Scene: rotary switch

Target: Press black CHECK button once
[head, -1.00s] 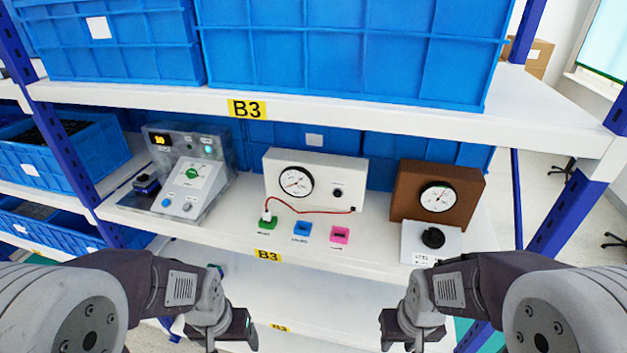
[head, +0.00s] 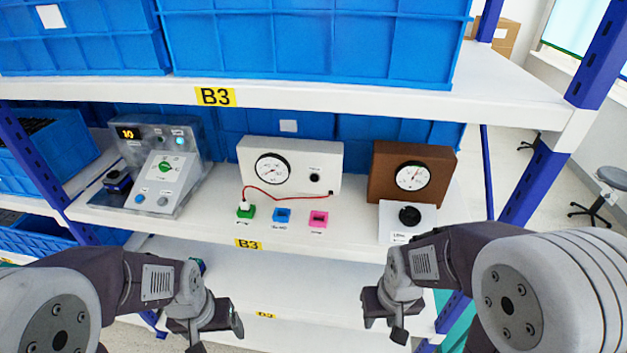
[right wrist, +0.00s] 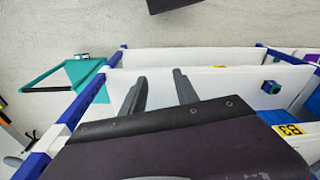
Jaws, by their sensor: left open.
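A white box (head: 255,150) with a round gauge (head: 272,169) stands on the middle shelf. A small black button (head: 314,178) sits on its front, right of the gauge; the lettering above it is too small to read. A brown box (head: 381,171) stands to its right, with a black knob (head: 409,217) on a white panel in front. My left gripper (head: 216,335) is open and empty, below and in front of the shelf. My right gripper (head: 384,326) is also low in front of the shelf; the right wrist view shows its fingers (right wrist: 159,90) apart and empty.
A grey console (head: 190,190) stands left on the shelf. Green (head: 246,212), blue (head: 282,215) and pink (head: 318,218) sockets lie before the white box, with a red cable (head: 290,208) to the green one. Blue crates (head: 310,40) fill the upper shelf. Blue posts (head: 593,70) flank the rack.

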